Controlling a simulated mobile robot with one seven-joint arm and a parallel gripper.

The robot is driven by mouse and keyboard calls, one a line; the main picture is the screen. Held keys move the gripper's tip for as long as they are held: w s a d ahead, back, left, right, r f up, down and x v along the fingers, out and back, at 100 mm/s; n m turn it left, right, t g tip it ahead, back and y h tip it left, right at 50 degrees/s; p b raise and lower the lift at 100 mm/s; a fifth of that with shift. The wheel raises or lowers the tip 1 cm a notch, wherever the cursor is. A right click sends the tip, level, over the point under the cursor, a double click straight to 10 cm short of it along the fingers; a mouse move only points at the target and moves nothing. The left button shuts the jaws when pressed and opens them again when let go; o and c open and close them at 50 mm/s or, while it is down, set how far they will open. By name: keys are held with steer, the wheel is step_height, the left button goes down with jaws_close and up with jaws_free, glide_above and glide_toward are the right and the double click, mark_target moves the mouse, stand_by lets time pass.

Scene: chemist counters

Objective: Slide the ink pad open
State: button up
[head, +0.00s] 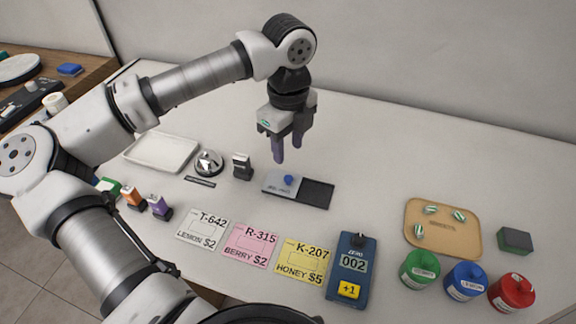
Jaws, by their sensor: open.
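The ink pad (316,194) lies flat on the white counter in the middle of the head view. My gripper (288,152) hangs above and slightly behind the pad, fingers pointing down. Its two purple fingers are apart, with nothing between them, and look clear of the knob.
A black stamp (242,166) and a silver bell (208,162) stand left of the pad. Pink (249,245) and yellow (303,262) cards and a blue counter device (351,270) lie in front. A tan tray (470,235) and coloured jars are at right. Counter right of the pad is clear.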

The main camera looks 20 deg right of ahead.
mark_target(288, 177)
step_height(288, 177, down, 9)
steer(key=shift+r+p, duration=0.2)
steer(key=shift+p, duration=0.55)
jaws_close()
